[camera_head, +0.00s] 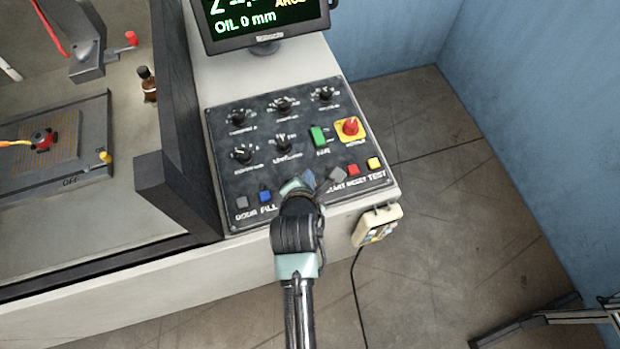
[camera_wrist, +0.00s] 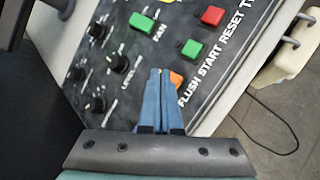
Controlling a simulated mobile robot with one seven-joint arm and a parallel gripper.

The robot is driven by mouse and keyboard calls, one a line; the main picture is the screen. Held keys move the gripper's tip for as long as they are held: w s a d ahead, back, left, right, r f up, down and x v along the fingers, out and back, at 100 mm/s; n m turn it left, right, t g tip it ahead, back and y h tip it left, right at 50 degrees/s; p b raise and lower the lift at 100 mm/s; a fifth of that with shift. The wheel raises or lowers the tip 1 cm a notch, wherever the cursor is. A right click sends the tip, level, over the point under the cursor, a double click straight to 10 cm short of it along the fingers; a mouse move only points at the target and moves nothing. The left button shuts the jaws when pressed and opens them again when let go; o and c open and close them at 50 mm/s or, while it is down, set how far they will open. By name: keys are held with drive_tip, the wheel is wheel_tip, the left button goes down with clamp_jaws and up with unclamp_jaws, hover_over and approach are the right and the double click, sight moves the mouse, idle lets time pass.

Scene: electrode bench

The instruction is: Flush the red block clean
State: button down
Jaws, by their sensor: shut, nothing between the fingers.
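The red block (camera_head: 44,142) sits on a tan square in the tank area at the left of the head view, with something dark on top. An orange-yellow line reaches it from the left. My gripper (camera_head: 308,179) is shut and empty over the lower edge of the control panel (camera_head: 220,140). In the wrist view its blue fingertips (camera_wrist: 160,73) are together beside an orange button (camera_wrist: 177,79), partly covering it. This button is by the FLUSH label. I cannot tell whether the tips touch it. In the head view my gripper hides the button.
A green START button (camera_wrist: 192,49) and red RESET button (camera_wrist: 212,16) lie close to the fingertips. Knobs, a green FAN switch (camera_head: 319,137) and a red emergency knob (camera_head: 351,127) are higher up. The monitor (camera_head: 262,22) reads OIL 0 mm. A pendant (camera_head: 377,226) hangs at the front.

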drive_tip(key=shift+f, duration=0.4)
drive_tip(key=shift+f, duration=0.45)
idle(0.7)
drive_tip(key=shift+r, duration=0.1)
drive_tip(key=shift+r+p, duration=0.75)
drive_tip(key=shift+r, duration=0.05)
wheel_tip(320, 180, up, 5)
drive_tip(key=p, duration=0.5)
idle(0.7)
